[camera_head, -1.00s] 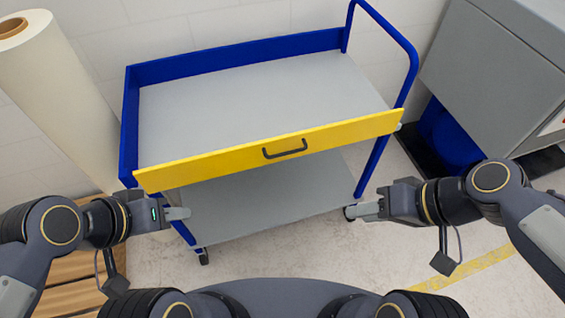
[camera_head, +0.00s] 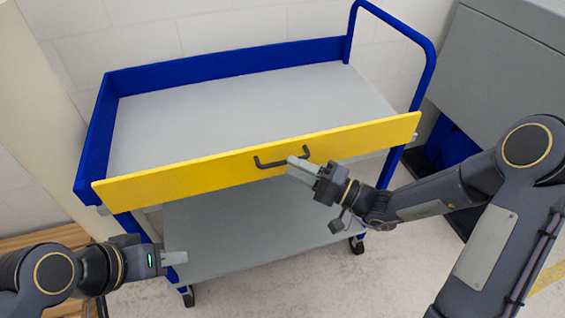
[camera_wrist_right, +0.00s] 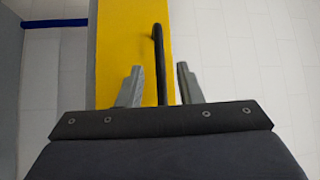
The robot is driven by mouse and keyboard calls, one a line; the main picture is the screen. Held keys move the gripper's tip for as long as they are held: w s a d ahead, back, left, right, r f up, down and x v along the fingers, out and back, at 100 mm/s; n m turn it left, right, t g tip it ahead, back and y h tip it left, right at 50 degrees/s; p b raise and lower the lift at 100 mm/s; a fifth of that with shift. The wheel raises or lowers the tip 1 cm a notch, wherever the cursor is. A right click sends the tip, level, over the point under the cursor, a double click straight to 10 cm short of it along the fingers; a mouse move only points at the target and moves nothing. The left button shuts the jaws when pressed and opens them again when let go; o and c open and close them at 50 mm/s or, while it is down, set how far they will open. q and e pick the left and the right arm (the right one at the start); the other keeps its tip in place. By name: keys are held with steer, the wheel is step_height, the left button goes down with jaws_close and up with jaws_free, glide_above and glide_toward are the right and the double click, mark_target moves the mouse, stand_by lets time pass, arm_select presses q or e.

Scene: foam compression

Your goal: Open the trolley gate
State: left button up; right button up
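The trolley gate (camera_head: 200,176) is a yellow panel along the near side of the blue trolley (camera_head: 230,62), standing upright. Its dark handle (camera_head: 270,163) is at the middle of the panel. My right gripper (camera_head: 297,166) is at the handle's right part in the head view. In the right wrist view the fingers (camera_wrist_right: 160,85) are apart, with the handle (camera_wrist_right: 159,60) running between them and a gap on each side. The yellow gate (camera_wrist_right: 122,50) lies behind. My left gripper (camera_head: 175,258) is below the gate's left end, away from it; its finger opening is unclear.
The trolley's grey upper shelf (camera_head: 240,105) is empty, and so is the lower shelf (camera_head: 240,230). A grey cabinet (camera_head: 500,70) stands at the right. A pale roll (camera_head: 35,110) and wooden slats (camera_head: 50,238) are at the left.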

mark_target(283, 161)
steer(key=x, duration=0.4)
jaws_close()
stand_by(0.4)
